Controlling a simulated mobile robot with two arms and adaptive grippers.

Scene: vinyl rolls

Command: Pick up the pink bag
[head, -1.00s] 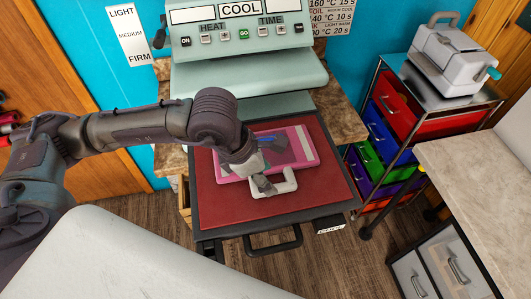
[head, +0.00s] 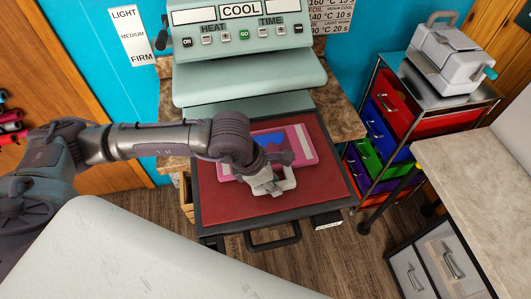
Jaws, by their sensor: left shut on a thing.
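The pink bag (head: 302,146) lies flat on the red pad (head: 315,195) of the heat press, with a blue print on its face and a pale band near its right end. A white loop handle at its near edge shows beside my gripper. My left gripper (head: 268,181) is over the near edge of the bag, shut on the bag at the handle. My wrist and gripper hide part of the bag's left and middle. No lift of the bag off the pad is visible. My right gripper is not in view.
The green heat press (head: 245,85) stands behind the pad, its upper plate raised. A cart with coloured drawers (head: 385,125) carries a grey machine (head: 447,60) at right. A pale counter (head: 480,150) is at right, and a white surface (head: 120,255) fills the front left.

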